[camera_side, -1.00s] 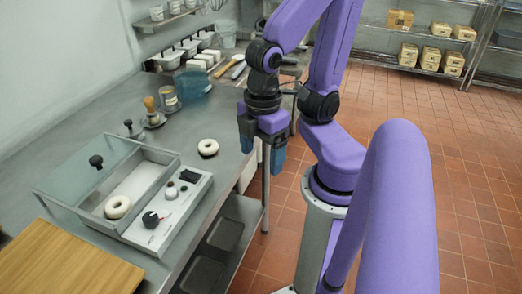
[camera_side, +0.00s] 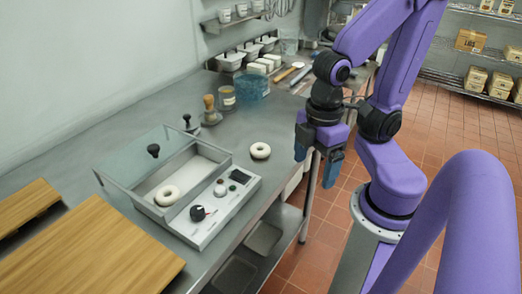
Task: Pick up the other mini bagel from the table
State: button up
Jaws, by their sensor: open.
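One white mini bagel (camera_side: 260,150) lies flat on the steel table (camera_side: 110,130), just behind and to the right of the kettle unit (camera_side: 205,195). Another mini bagel (camera_side: 167,195) lies inside the kettle's open basin. My gripper (camera_side: 318,168) is to the right of the table bagel, apart from it, near the table's right edge. Its two blue fingers point down and are spread, with nothing between them.
A stamp-like tool (camera_side: 191,123), a brush (camera_side: 209,108) and a blue container (camera_side: 252,87) stand behind. Wooden boards (camera_side: 95,255) lie in front. Tubs (camera_side: 230,62) line the back.

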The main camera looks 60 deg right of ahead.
jog(key=shift+o, duration=0.4)
notch_tip(320, 180, up, 4)
jog(key=m, duration=3)
send_over(260, 144)
jog(key=a, duration=0.2)
jog(key=f, duration=1.1)
jog(key=d+f, duration=0.1)
jog(key=f, duration=0.5)
jog(key=shift+s+f, duration=0.35)
jog(key=shift+s, duration=0.05)
jog(key=c, duration=1.1)
